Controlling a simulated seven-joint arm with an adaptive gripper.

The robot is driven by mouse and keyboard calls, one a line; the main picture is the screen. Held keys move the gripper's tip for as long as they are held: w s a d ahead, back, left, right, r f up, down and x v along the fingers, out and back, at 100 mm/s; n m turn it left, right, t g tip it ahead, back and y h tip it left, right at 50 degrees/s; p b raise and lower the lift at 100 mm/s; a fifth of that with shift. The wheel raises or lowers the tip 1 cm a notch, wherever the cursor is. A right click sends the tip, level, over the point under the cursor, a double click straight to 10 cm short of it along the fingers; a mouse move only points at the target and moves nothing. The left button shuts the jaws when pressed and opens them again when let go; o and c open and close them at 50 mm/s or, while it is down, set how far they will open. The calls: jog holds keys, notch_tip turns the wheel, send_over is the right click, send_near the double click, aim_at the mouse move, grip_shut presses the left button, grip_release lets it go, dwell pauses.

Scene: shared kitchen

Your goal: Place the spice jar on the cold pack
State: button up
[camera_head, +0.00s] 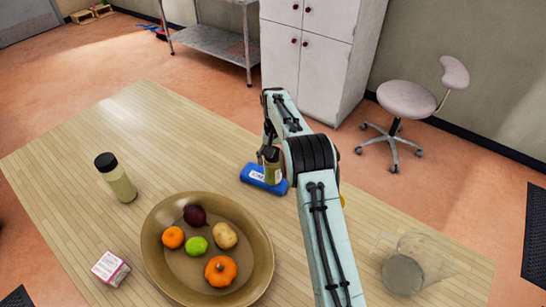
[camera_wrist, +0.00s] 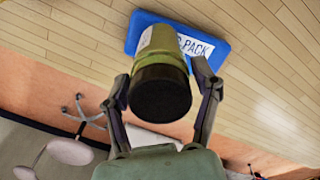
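The spice jar (camera_wrist: 160,58) has a greenish body, a pale label and a black lid. It is between the two fingers of my gripper (camera_wrist: 160,72), which look closed on its sides, with the lid toward the wrist. In the head view the jar (camera_head: 272,172) is upright over the blue cold pack (camera_head: 252,176), partly hidden by my gripper (camera_head: 270,156). The cold pack lies flat on the table and also shows behind the jar in the wrist view (camera_wrist: 214,55). The jar's base appears at or just above the pack; contact is hard to tell.
A large brown bowl (camera_head: 153,243) of fruit and vegetables stands at the front. A dark-capped bottle (camera_head: 119,180) and a small box (camera_head: 110,268) are to the left. A clear pitcher (camera_head: 405,275) stands front right. The table (camera_head: 150,120) is clear at the back left.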

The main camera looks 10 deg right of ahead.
jog(key=shift+o, duration=0.4)
notch_tip(320, 180, up, 12)
jog(key=shift+f, duration=0.25)
jog(key=s+r, duration=0.5)
jog(key=s, duration=0.4)
jog(key=s+r, duration=0.5)
jog(key=s, duration=0.3)
jog(key=s+f, duration=0.3)
jog(key=s, duration=0.8)
jog(key=s+f+n, duration=0.1)
jog(key=s+f, duration=0.3)
jog(key=s, duration=0.8)
jog(key=shift+y, duration=0.4)
